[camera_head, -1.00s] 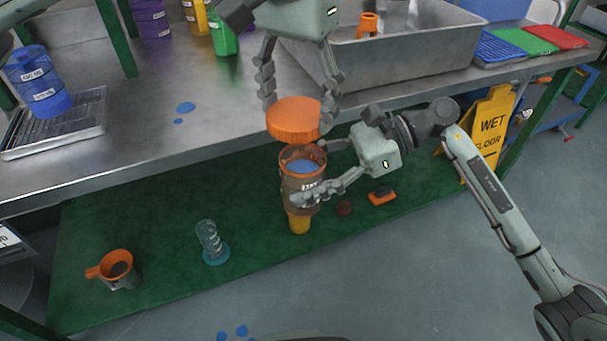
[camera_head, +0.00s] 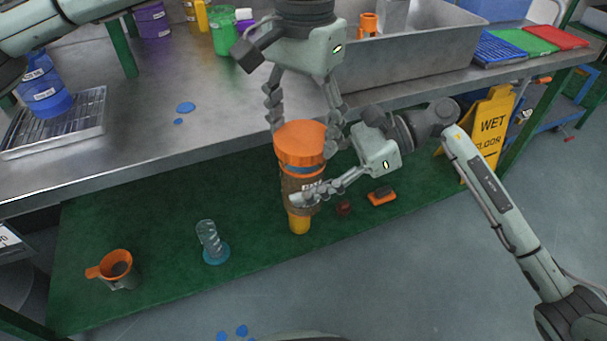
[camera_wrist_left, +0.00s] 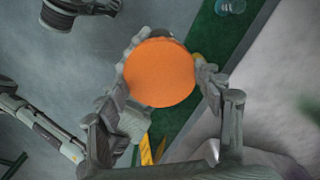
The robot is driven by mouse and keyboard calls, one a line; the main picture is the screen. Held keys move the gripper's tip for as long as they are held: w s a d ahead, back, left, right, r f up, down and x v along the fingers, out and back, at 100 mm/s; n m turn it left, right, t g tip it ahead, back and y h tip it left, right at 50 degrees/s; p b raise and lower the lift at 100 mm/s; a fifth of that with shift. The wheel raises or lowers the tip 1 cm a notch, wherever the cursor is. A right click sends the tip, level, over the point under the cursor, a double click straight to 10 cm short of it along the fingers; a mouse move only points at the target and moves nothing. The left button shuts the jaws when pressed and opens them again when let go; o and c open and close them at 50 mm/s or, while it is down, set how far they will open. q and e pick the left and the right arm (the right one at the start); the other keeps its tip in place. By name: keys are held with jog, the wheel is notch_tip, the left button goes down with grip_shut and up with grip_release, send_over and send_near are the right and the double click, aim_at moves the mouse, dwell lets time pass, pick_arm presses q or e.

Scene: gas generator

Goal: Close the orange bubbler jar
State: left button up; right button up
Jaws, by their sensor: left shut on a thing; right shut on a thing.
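The bubbler jar (camera_head: 302,187) is upright, a brown-grey cylinder with an orange lower end, in front of the bench edge. My right gripper (camera_head: 318,190) is shut around its side from the right. The orange lid (camera_head: 300,139) sits at the jar's mouth, with a thin blue band showing just beneath it; whether it is fully seated I cannot tell. My left gripper (camera_head: 305,138) is shut on the lid from above. In the left wrist view the round lid (camera_wrist_left: 160,73) fills the space between the fingers of the left gripper (camera_wrist_left: 162,75), and the jar is hidden below it.
The steel bench (camera_head: 215,115) lies behind, with a grey basin (camera_head: 420,55) at its back right. On the green lower shelf (camera_head: 160,215) stand an orange-rimmed cup (camera_head: 119,268), a clear coiled tube (camera_head: 210,240) and an orange-black block (camera_head: 382,196). A yellow wet-floor sign (camera_head: 488,130) stands right.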

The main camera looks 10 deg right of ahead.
aim_at(302, 182)
pick_arm(q)
jog(key=shift+f, duration=0.25)
dwell(0.6)
jog(key=shift+f, duration=0.75)
jog(key=shift+f, duration=0.6)
jog(key=m, duration=0.6)
jog(key=shift+m, duration=0.3)
jog(key=o, duration=0.8)
